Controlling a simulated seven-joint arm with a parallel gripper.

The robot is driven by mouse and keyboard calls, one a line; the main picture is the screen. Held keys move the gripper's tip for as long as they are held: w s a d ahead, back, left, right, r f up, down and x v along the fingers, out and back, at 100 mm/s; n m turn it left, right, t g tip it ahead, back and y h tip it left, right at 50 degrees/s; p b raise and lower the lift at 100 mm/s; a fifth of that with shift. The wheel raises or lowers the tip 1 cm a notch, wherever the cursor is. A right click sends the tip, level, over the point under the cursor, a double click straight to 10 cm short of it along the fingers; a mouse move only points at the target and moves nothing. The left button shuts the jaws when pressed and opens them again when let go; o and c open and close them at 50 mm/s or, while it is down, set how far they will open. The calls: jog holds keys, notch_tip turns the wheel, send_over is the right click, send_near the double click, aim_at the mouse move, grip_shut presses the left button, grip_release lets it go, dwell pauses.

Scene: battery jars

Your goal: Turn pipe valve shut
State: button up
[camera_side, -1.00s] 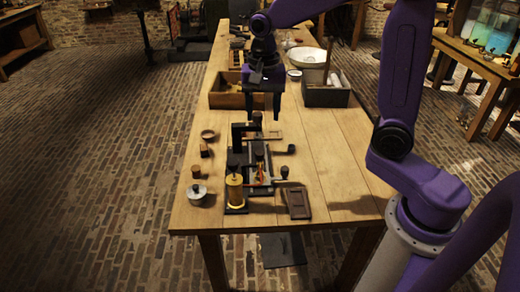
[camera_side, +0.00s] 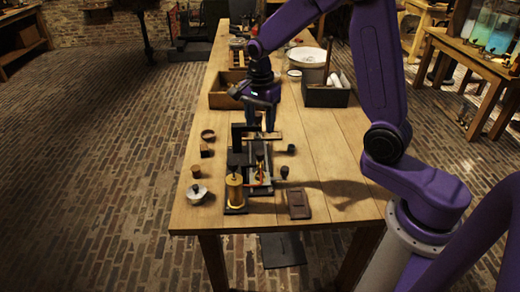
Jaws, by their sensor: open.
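A black apparatus (camera_side: 236,158) stands on the wooden table, with an upright block at its back and a brass cylinder (camera_side: 234,188) at its front. I cannot tell which part is the pipe valve. Two small dark knobs, one at the back (camera_side: 291,148) and one nearer the front (camera_side: 284,172), stand at its right side. My gripper (camera_side: 261,125) is open and points down over the back end of the apparatus, close to the upright block. Its fingers look empty. Whether they touch anything cannot be told from this angle.
Along the left table edge are a lidded pot (camera_side: 197,195) and several small brown pieces. A dark brown plate (camera_side: 299,204) lies at the front right. A wooden box (camera_side: 228,98) and a grey bin (camera_side: 326,95) stand behind. The right side of the tabletop (camera_side: 340,155) is clear.

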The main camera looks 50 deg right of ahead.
aim_at(260, 153)
notch_tip(260, 153, down, 10)
jog(key=shift+f, duration=0.2)
dwell(0.3)
grip_shut()
